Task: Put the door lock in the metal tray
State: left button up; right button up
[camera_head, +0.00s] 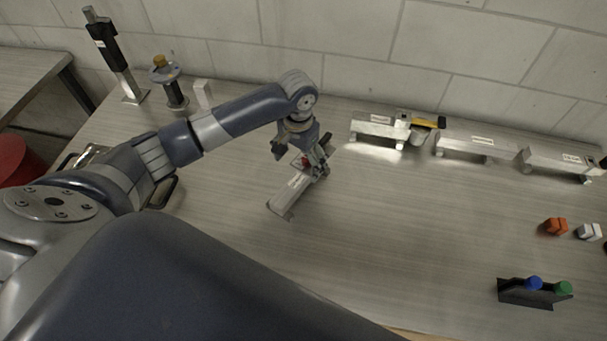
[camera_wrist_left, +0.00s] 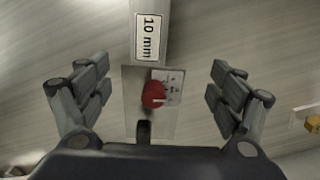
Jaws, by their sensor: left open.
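A small part with a red round knob and a light metal plate, which looks like the door lock (camera_wrist_left: 154,94), sits at the end of an aluminium profile (camera_head: 290,194) labelled "10 mm" in the left wrist view (camera_wrist_left: 149,35). My left gripper (camera_head: 301,155) is above this end, fingers apart on either side of the part with gaps, not touching it. In the left wrist view, the open left gripper (camera_wrist_left: 148,92) frames the red knob. What looks like the metal tray (camera_head: 92,151), with dark handles, is at the left of the table, mostly hidden by my left arm. My right gripper is out of view.
Several aluminium blocks (camera_head: 478,147) line the back right, one with a yellow-black tool (camera_head: 427,122). Orange (camera_head: 555,226) and white (camera_head: 589,231) parts and a black holder with blue and green caps (camera_head: 534,293) are right. Upright tools (camera_head: 113,52) stand back left. The middle right is clear.

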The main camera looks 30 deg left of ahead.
aim_at(302, 170)
pick_arm(q)
jog(key=f, duration=0.2)
jog(key=f+p, duration=0.1)
jog(key=shift+d+f, duration=0.35)
jog(key=shift+d, duration=0.05)
jog(key=shift+f+p, duration=0.3)
jog(key=shift+f, duration=0.35)
jog(key=shift+c, duration=1.4)
jog(key=c, duration=1.3)
jog(key=shift+c, duration=0.8)
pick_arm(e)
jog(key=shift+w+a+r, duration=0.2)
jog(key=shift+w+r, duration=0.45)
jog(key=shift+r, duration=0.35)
pick_arm(q)
jog(key=shift+c, duration=0.3)
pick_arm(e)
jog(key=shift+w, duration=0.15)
pick_arm(q)
jog(key=shift+a, duration=0.1)
jog(key=shift+c, duration=0.7)
